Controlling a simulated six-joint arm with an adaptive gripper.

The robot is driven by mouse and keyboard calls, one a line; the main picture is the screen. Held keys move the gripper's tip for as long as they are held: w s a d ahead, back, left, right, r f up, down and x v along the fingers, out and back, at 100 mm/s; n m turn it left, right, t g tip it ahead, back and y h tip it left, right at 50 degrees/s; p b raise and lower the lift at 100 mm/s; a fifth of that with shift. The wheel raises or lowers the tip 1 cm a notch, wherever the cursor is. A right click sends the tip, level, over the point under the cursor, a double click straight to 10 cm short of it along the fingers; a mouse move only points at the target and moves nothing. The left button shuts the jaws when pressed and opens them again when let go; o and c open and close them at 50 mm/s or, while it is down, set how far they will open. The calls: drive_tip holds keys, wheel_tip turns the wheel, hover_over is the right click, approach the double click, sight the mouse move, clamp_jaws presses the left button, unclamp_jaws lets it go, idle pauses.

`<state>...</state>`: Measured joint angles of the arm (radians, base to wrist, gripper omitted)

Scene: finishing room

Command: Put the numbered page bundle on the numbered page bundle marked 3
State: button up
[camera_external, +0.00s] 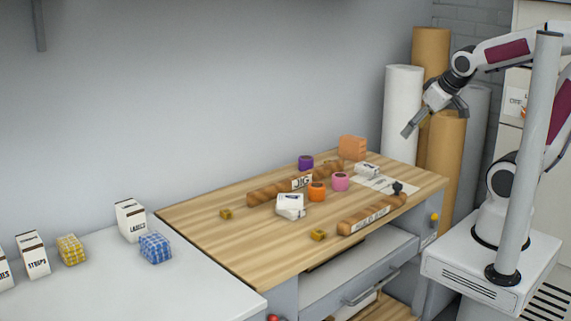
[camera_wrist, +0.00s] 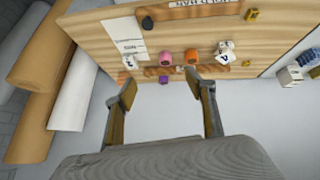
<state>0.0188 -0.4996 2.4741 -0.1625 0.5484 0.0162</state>
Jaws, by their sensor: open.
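A small white page bundle (camera_external: 367,171) lies at the back right of the wooden table, by a white sheet; it also shows in the wrist view (camera_wrist: 130,62), with a dark mark too small to read surely. More white bundle shapes (camera_external: 290,206) sit close together near the table's middle, seemingly stacked or overlapping, and show in the wrist view (camera_wrist: 224,54) with a dark figure. I cannot tell which is marked 3. My gripper (camera_external: 435,117) is open and empty, high above the table's right end; its two fingers (camera_wrist: 167,90) are apart in the wrist view.
Orange (camera_external: 317,192), pink (camera_external: 340,182) and purple (camera_external: 305,162) rolls stand near the bundles. A wooden bar labelled JIG (camera_external: 265,194) and another bar (camera_external: 370,214) lie there. An orange block (camera_external: 352,148) stands behind. Tall rolls (camera_external: 403,110) stand beyond the right end. The table's left part is mostly clear.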

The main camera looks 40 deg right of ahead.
drive_tip(key=s+a+g+y, duration=0.1)
drive_tip(key=s+a, duration=0.2)
drive_tip(key=s, duration=0.7)
drive_tip(key=shift+r+m+g, duration=0.25)
drive_tip(key=shift+m+g, duration=0.05)
drive_tip(key=shift+m, duration=0.1)
